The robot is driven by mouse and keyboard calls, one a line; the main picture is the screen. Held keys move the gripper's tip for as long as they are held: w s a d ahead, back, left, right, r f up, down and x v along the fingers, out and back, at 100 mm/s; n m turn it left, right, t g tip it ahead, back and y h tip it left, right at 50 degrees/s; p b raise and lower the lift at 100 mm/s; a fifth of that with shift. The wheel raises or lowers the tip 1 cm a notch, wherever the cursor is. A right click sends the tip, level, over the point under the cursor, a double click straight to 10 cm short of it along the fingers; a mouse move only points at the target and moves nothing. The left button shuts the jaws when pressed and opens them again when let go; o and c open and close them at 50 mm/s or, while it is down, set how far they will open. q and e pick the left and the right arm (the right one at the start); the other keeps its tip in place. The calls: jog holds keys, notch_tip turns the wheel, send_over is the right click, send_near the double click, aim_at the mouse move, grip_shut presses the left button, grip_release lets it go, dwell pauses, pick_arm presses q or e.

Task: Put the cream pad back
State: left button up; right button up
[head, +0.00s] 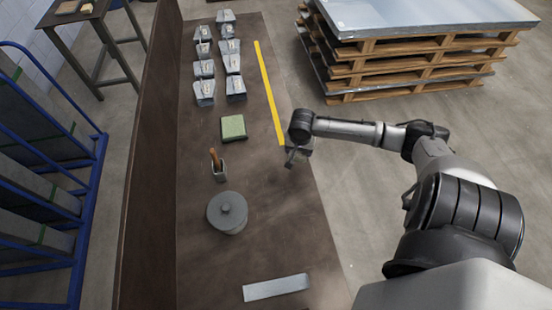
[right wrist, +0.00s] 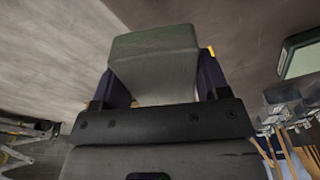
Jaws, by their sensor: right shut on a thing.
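My right gripper (head: 292,158) is above the right edge of the brown bench. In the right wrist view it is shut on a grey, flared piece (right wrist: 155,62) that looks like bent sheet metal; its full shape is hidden. A small cream thing (head: 87,8) lies on the side table at the top left of the head view, far from the gripper. It is too small to tell whether it is the cream pad. No other clear cream pad shows. My left gripper is not in view.
The bench (head: 200,265) bears several grey metal pieces (head: 204,90), a green pad (head: 233,128), a cup with a brown handle (head: 219,170), a round lidded grey thing (head: 227,212) and a flat strip (head: 276,287). Stacked pallets (head: 400,70) stand right; a blue rack (head: 85,215) left.

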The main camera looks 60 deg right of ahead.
jog(key=b, duration=0.2)
send_over(276, 160)
notch_tip(276, 160, down, 5)
jog(key=shift+a+f, duration=0.1)
jog(key=shift+f+b, duration=0.4)
jog(key=shift+f, duration=1.55)
jog(key=shift+f, duration=0.1)
jog(key=o, duration=1)
jog(key=shift+c, duration=0.2)
